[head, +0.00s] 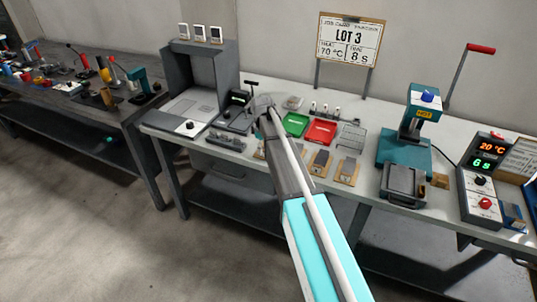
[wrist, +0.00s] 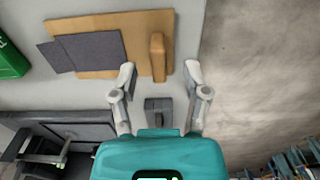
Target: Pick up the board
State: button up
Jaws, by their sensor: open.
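In the wrist view, a tan wooden board (wrist: 138,28) lies flat on the pale bench top, with dark grey sheets (wrist: 88,50) on it and an upright-looking wooden grip bar (wrist: 157,56) near its right end. My gripper (wrist: 160,73) is open, its two fingertips apart near the lower end of the bar; contact cannot be told. In the head view, similar wooden boards with grey pieces lie along the bench's front, one in the middle (head: 319,162) and one to its right (head: 347,171). My arm partly covers that row and hides my fingertips there.
A green tray (head: 296,124) and a red tray (head: 320,132) stand behind the boards. A teal press (head: 405,145) and a control box (head: 482,190) are at the right. Floor lies beyond the bench edge.

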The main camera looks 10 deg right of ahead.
jog(key=shift+f+b, duration=0.65)
jog(key=shift+f, duration=0.25)
grip_shut()
